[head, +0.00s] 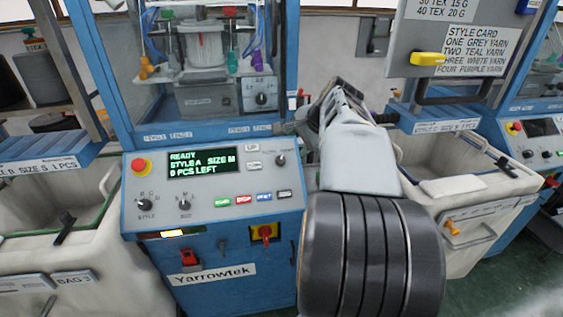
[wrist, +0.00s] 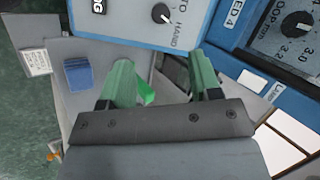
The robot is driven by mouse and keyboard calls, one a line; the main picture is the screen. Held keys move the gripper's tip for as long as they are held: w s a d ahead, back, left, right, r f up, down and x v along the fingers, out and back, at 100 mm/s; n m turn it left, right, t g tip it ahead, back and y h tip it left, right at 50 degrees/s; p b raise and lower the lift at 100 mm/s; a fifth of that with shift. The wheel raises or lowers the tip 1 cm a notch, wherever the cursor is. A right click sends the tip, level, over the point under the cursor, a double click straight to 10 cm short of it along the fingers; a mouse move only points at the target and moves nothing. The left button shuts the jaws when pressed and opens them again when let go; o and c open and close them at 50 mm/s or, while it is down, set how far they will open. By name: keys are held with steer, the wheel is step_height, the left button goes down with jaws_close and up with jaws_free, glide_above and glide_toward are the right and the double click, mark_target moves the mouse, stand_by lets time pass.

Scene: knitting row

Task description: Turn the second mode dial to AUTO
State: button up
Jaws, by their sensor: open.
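A mode dial (wrist: 161,13), a round black knob with a white pointer line, sits on a light panel at the top of the wrist view. The word HAND (wrist: 179,34) and a cut-off label ending in TO are beside it. The pointer slants down and right, seemingly toward HAND. In the head view, the dial (head: 281,160) is small at the right of the middle machine's panel. My gripper (wrist: 160,60) has two green fingers, open and empty, below the dial and apart from it. In the head view my arm hides most of the gripper.
The middle machine's panel (head: 219,196) also holds a red stop button (head: 140,166), a screen (head: 203,161), a style dial (head: 145,204), another dial (head: 184,205) and several push buttons. A pale bin (head: 466,183) stands right. A loop dial (wrist: 297,24) is nearby.

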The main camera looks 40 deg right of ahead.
mark_target(281, 159)
steer(key=x, duration=1.2)
steer(key=shift+w+f, duration=0.3)
steer(key=shift+c, duration=0.3)
steer(key=c, duration=0.9)
steer(key=n, duration=0.2)
steer(key=n+g, duration=0.1)
steer(key=n, duration=0.2)
steer(key=shift+w+r+n+g, duration=0.1)
steer(key=shift+n+g, duration=0.2)
steer(key=n+g+h, duration=0.1)
steer(key=n, duration=0.4)
steer(key=shift+p, duration=0.3)
steer(key=shift+n, duration=0.3)
